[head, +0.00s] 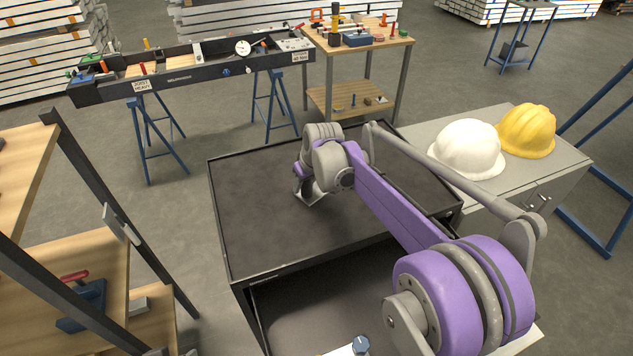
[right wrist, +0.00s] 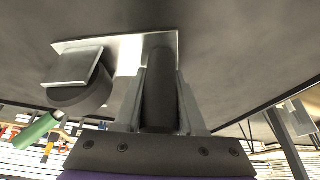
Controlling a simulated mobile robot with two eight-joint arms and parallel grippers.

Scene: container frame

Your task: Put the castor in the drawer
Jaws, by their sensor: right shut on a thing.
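The castor (head: 313,197) is at my right gripper (head: 303,187), at the dark top of the black cabinet (head: 250,215). In the right wrist view the fingers close on both sides of the castor's dark wheel (right wrist: 160,90), with its pale metal plate at the cabinet surface. I cannot tell whether the plate touches that surface. The drawer (head: 300,310) is open below the cabinet top, toward me, with a dark inside. My purple right arm hides its right part. My left gripper is not in view.
A white helmet (head: 467,148) and a yellow helmet (head: 526,130) sit on the grey cabinet at the right. A wooden shelf (head: 95,270) stands at the left. A small blue-grey piece (head: 361,345) shows at the bottom edge. Most of the black top is clear.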

